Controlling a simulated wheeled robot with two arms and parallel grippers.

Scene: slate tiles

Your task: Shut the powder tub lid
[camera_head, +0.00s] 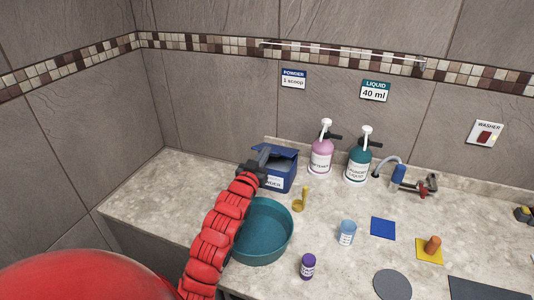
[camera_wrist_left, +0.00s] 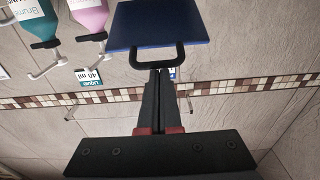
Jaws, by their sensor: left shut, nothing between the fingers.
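The powder tub (camera_head: 281,183) is a blue box with a white label, standing against the back of the counter. Its blue lid (camera_head: 288,152) appears raised and tilted; my gripper hides part of it. In the left wrist view the lid (camera_wrist_left: 158,28) is a flat blue panel with a dark loop handle (camera_wrist_left: 181,55) at its edge. My left gripper (camera_head: 262,158) is at the tub's left front. Its fingers (camera_wrist_left: 160,75) are shut with nothing between them, with their tips at the handle; I cannot tell whether they touch it. My right gripper is not in view.
A teal basin (camera_head: 278,232) stands just in front of the tub, beside my left arm. A yellow scoop (camera_head: 300,200), pink bottle (camera_head: 320,158) and teal bottle (camera_head: 357,162) stand to its right. A light-blue cup (camera_head: 347,233) and purple-capped bottle (camera_head: 308,267) are nearer. The left counter is clear.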

